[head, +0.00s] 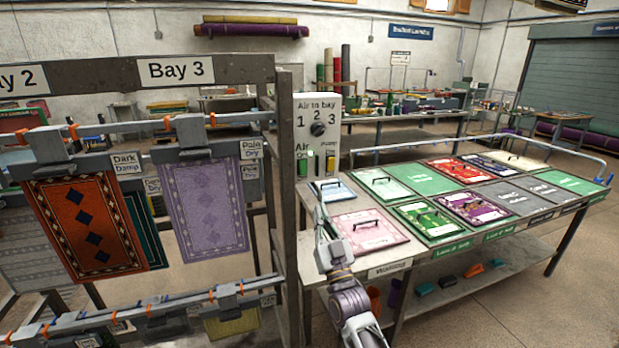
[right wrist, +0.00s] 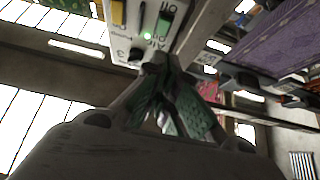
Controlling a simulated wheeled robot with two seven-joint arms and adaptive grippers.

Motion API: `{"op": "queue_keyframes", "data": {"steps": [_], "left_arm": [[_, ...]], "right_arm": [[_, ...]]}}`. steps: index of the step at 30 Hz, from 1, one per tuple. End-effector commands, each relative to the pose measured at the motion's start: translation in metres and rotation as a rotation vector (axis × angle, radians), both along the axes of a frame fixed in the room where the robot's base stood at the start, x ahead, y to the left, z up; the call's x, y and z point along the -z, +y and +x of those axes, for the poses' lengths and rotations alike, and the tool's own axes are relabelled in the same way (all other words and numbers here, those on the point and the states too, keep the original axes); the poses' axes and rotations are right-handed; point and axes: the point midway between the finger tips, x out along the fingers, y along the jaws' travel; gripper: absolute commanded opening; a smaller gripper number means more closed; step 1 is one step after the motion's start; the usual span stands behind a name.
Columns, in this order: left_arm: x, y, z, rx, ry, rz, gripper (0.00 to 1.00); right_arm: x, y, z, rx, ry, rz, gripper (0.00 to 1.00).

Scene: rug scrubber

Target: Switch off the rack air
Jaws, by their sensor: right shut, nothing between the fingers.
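The grey control box (head: 302,108) stands on the rack's post, headed "Air to bay". A black dial (head: 317,129) sits under the numbers 1, 2 and 3. Below it are a green switch (head: 303,167) marked "Air" and a yellow switch (head: 330,164). In the right wrist view the box is upside down, with the green switch (right wrist: 164,26), the yellow switch (right wrist: 118,13) and a small green light (right wrist: 147,36). My right gripper (head: 322,216) is shut and empty, below the box in the head view. Contact cannot be told. My left gripper is out of view.
The rack (head: 278,185) holds hanging rugs at left, including an orange one (head: 82,222) and a lilac one (head: 205,205). A table (head: 435,262) with several coloured panels stands at right, with a shelf below. Open floor lies at the front right.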

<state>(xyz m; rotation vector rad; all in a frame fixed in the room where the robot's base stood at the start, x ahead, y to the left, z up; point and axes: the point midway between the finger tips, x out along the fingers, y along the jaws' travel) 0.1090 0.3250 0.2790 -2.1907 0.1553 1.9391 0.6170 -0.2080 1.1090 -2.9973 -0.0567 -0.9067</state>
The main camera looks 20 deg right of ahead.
Motion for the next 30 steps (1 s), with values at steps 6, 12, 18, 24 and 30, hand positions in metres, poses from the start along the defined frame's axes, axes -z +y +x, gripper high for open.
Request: {"op": "queue_keyframes", "data": {"steps": [6, 12, 18, 24, 30], "left_arm": [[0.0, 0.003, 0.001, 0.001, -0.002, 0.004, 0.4], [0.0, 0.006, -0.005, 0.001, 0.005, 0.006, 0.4], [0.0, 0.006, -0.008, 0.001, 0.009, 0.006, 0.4], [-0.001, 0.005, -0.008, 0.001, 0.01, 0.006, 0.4], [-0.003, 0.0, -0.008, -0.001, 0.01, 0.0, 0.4]], "right_arm": [[-0.011, -0.001, -0.004, 0.003, -0.024, 0.003, 0.0], [-0.011, -0.001, -0.004, 0.003, -0.023, 0.003, 0.0], [-0.012, -0.001, -0.002, 0.003, -0.024, 0.003, 0.0], [-0.017, -0.001, 0.005, 0.003, -0.024, 0.003, 0.0], [-0.026, -0.001, 0.017, 0.003, -0.024, 0.003, 0.0]]}}
